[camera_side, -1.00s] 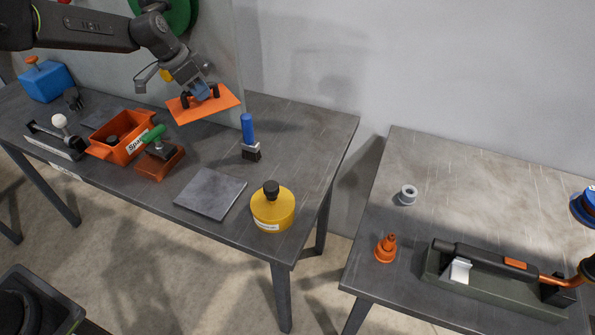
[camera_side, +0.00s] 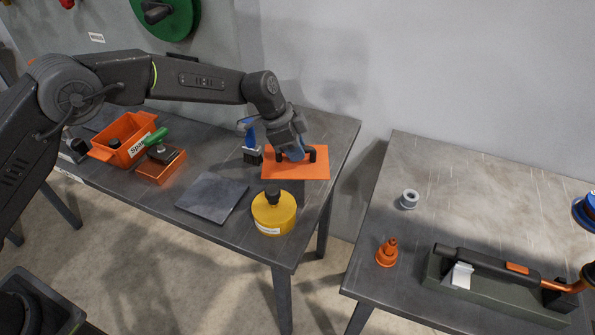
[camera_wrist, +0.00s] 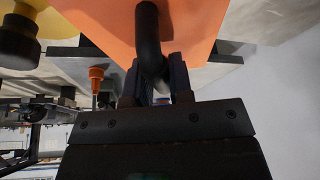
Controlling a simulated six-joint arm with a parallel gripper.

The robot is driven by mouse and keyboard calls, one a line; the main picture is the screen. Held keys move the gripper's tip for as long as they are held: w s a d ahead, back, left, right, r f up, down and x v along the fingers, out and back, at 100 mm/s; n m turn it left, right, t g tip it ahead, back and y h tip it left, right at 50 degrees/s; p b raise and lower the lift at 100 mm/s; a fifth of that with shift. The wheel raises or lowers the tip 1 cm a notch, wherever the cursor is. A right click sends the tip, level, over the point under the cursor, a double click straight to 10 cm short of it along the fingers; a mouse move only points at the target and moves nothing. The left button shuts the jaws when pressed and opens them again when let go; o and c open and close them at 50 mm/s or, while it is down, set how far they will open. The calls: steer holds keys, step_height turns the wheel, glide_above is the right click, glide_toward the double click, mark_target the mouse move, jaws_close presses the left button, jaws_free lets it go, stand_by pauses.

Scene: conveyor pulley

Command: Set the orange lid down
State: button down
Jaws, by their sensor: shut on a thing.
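The orange lid (camera_side: 312,171) is a flat plate with a dark handle. In the side view it is roughly level at the right end of the left table, low over the top or on it; I cannot tell whether it touches. My gripper (camera_side: 295,154) is shut on its handle. In the wrist view the orange lid (camera_wrist: 105,22) fills the top, and the black handle (camera_wrist: 149,40) passes between the fingers of my gripper (camera_wrist: 162,80).
A yellow round container (camera_side: 273,214) stands in front of the lid. A grey plate (camera_side: 212,198) lies left of it, and a blue-handled tool (camera_side: 250,140) stands close to my gripper. An orange bin (camera_side: 125,143) is farther left. A gap separates the right table (camera_side: 480,190).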

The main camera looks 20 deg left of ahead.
mark_target(291, 163)
steer(key=shift+f, duration=3.5)
steer(key=shift+f, duration=0.1)
steer(key=c, duration=1)
jaws_free()
